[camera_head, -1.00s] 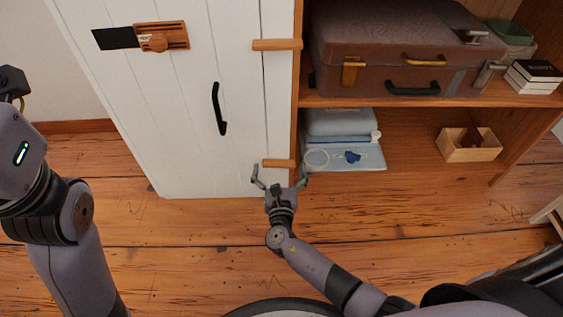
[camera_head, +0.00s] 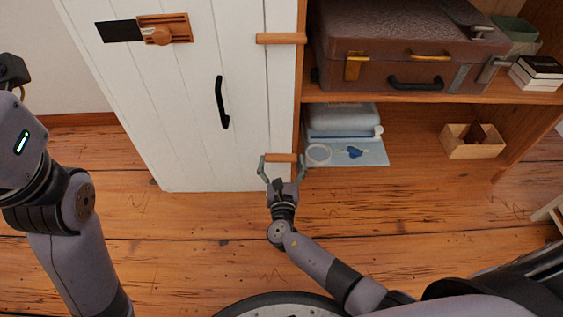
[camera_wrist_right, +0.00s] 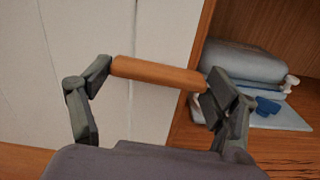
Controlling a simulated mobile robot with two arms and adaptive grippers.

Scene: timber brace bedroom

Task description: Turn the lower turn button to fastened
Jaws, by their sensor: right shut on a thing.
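The lower turn button (camera_head: 280,158) is a small orange-brown wooden bar low on the white cabinet door's right edge. It lies roughly level, reaching across the seam between the door (camera_head: 180,110) and the frame strip. My right gripper (camera_head: 281,161) is shut on the button, one finger at each end. In the right wrist view the button (camera_wrist_right: 158,73) spans between the two fingers. The upper turn button (camera_head: 281,38) lies level across the same seam. My left arm shows at the left of the head view; its gripper's fingers cannot be made out.
To the right, an open shelf holds a brown suitcase (camera_head: 400,45), a folded blue stack (camera_head: 342,118), a small wooden box (camera_head: 472,140) and books (camera_head: 537,73). The floor in front is clear.

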